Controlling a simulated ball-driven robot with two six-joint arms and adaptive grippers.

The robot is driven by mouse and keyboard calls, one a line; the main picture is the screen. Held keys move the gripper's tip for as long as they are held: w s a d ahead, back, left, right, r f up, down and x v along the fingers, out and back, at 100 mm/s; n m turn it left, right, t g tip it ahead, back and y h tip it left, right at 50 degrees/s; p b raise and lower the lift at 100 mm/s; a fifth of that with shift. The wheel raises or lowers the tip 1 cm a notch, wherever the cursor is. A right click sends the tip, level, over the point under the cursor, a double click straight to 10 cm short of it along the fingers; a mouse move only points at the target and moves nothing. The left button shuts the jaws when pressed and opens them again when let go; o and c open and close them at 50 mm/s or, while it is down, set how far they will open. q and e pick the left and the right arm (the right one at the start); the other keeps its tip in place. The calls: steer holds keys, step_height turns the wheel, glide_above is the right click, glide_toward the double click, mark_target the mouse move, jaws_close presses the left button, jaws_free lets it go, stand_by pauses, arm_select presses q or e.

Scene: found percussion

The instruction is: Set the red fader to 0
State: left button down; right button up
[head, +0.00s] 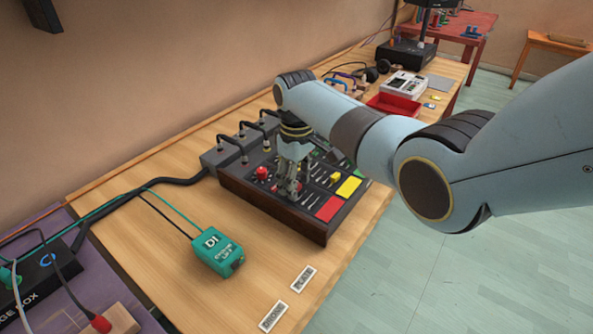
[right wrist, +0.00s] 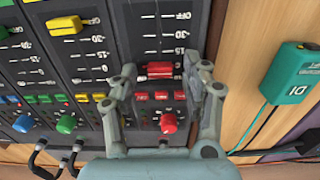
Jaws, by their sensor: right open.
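The red fader (right wrist: 160,70) shows in the right wrist view on the mixer panel (right wrist: 150,18), beside a printed scale with OFF at the picture's top. Its cap sits just below the mark that looks like 15; the mark beside the cap is unclear. My right gripper (right wrist: 166,74) is open, with one finger on each side of the cap and a visible gap on both sides. In the head view my right gripper (head: 289,188) points down onto the mixer (head: 277,208) and hides part of the panel. My left gripper is not in view.
A red knob (right wrist: 169,123) and small red buttons sit below the fader; a yellow fader (right wrist: 64,26) is to its left. A teal DI box (head: 217,250) stands left of the mixer. Cables run behind. A red tray (head: 394,106) lies beyond. The table front is mostly clear.

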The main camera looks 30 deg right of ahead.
step_height(320, 180, up, 12)
steer(key=shift+f, duration=0.15)
steer(key=shift+f, duration=0.1)
stand_by(0.5)
